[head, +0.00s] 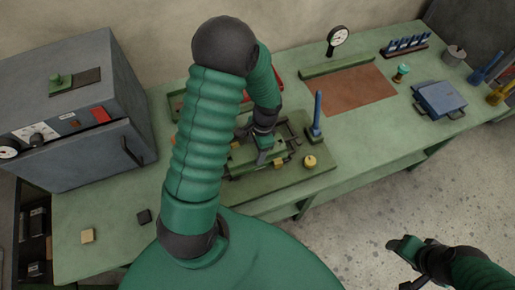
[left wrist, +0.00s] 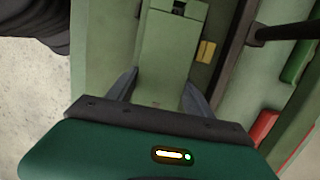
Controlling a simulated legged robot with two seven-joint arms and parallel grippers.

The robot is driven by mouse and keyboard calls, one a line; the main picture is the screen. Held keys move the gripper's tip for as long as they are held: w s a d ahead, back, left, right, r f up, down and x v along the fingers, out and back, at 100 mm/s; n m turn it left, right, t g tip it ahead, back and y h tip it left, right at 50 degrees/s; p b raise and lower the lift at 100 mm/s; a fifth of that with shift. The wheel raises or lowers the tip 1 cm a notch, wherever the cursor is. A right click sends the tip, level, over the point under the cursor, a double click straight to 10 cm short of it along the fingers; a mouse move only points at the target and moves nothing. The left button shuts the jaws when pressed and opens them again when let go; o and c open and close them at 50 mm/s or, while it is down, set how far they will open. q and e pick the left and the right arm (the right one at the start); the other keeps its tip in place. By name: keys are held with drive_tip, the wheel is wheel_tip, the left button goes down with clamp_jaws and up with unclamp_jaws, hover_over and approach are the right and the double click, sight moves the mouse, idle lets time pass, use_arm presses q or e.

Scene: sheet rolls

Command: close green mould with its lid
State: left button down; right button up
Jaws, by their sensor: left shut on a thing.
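The green mould (head: 242,160) lies on a green board on the bench, partly hidden by my left arm and gripper. My left gripper (head: 265,146) points down over it. In the left wrist view, my left gripper's fingers (left wrist: 158,92) are shut on a long pale green piece (left wrist: 170,55), which looks like the lid. It lies over or close above the mould; I cannot tell whether it is fully seated. My right gripper (head: 405,262) is open and empty, over the floor at the lower right.
A grey oven (head: 75,125) stands at the left. A blue peg (head: 317,112) and a yellow knob (head: 309,161) stand beside the mould. A blue box (head: 438,98), a dial gauge (head: 338,37) and a brown mat (head: 347,92) are further right. The bench's front edge is near.

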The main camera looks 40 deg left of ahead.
use_arm(q)
drive_tip(key=shift+w+d+r, duration=0.1)
drive_tip(key=shift+d+r, duration=0.05)
drive_tip(key=shift+d, duration=0.1)
idle(0.3)
drive_tip(key=shift+a, duration=0.1)
drive_tip(key=c, duration=0.6)
unclamp_jaws()
drive_tip(key=shift+o, duration=1.4)
wheel_tip(320, 180, up, 16)
drive_tip(key=w+d, duration=0.1)
drive_tip(key=w, duration=0.1)
drive_tip(key=shift+w+d+r+p, duration=0.15)
drive_tip(key=shift+r+p, duration=0.1)
drive_tip(key=shift+p, duration=0.2)
